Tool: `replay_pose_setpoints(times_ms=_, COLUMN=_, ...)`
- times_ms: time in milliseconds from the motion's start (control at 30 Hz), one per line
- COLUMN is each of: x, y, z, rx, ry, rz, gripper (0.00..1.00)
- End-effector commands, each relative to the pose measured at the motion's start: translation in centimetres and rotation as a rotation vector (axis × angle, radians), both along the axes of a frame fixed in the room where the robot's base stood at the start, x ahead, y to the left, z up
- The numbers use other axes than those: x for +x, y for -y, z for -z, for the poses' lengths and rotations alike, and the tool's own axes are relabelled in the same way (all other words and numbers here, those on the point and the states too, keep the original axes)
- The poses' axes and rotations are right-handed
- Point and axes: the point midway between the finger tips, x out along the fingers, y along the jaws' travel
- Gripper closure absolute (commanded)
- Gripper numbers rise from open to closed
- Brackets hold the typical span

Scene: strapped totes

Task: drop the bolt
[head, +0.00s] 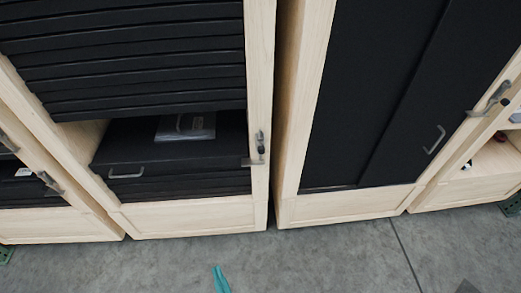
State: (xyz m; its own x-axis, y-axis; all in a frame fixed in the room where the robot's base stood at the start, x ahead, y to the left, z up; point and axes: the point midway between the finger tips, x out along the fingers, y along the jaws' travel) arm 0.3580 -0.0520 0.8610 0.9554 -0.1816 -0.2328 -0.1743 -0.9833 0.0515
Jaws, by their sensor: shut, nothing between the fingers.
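A metal bolt with a dark knob (260,146) is on the right post of the middle-left wooden cabinet, beside its opening. A similar bolt (490,99) is on the right post of the cabinet to its right, and another (48,182) is on the far-left cabinet. I cannot tell from this view whether any bolt is seated. The middle-left cabinet has black slats (140,60) above a gap and a black panel with a metal handle (126,174) below.
The right cabinet has a tall black front (370,90) with a handle (435,139). A flat clear-looking item (186,127) lies in the left gap. Grey floor (330,255) is open in front. A teal tip (221,280), unidentified, shows at the bottom edge.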

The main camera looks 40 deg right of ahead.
Motion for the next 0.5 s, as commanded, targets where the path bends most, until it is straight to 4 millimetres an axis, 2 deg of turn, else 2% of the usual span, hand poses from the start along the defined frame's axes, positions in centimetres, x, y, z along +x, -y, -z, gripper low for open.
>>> replay_pose_setpoints(times_ms=33, x=1.8, y=1.2, z=-0.6, rx=-0.009, ry=0.009, rz=0.025, gripper=1.00)
replay_pose_setpoints(times_ms=200, x=6.2, y=4.9, z=-2.1, rx=-0.031, ry=0.003, rz=0.094, gripper=1.00)
replay_pose_setpoints(times_ms=367, x=9.8, y=9.1, z=-4.3, rx=-0.054, ry=-0.006, rz=0.158, gripper=1.00)
replay_pose_setpoints(times_ms=500, x=12.2, y=13.0, z=-6.9, rx=-0.075, ry=-0.015, rz=0.215, gripper=1.00)
